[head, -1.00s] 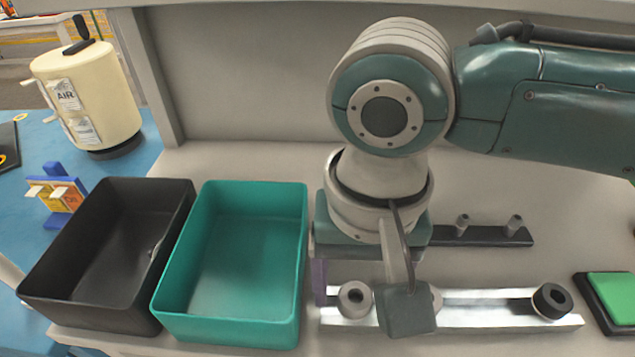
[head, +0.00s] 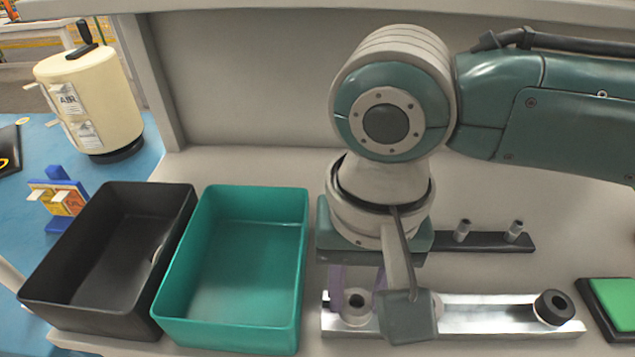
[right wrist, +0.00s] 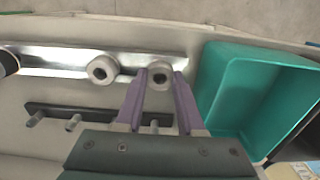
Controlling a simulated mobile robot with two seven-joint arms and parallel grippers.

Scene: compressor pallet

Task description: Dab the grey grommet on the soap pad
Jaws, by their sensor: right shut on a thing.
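A grey grommet (head: 355,310) sits at the left end of the shiny metal rail (head: 480,312). My right gripper (head: 358,290) points down at it and is shut on it, one purple finger on each side. In the right wrist view the same grommet (right wrist: 160,74) shows between the purple fingertips. A second light grey grommet (right wrist: 103,68) sits beside it on the rail; in the head view it is mostly hidden behind my wrist camera. The green soap pad (head: 615,302) lies in a black frame at the far right. My left gripper is not in view.
A black grommet (head: 553,307) sits at the rail's right end. A teal bin (head: 303,270) and a black bin (head: 90,325) stand to the left. An air tank (head: 95,100) stands farther left.

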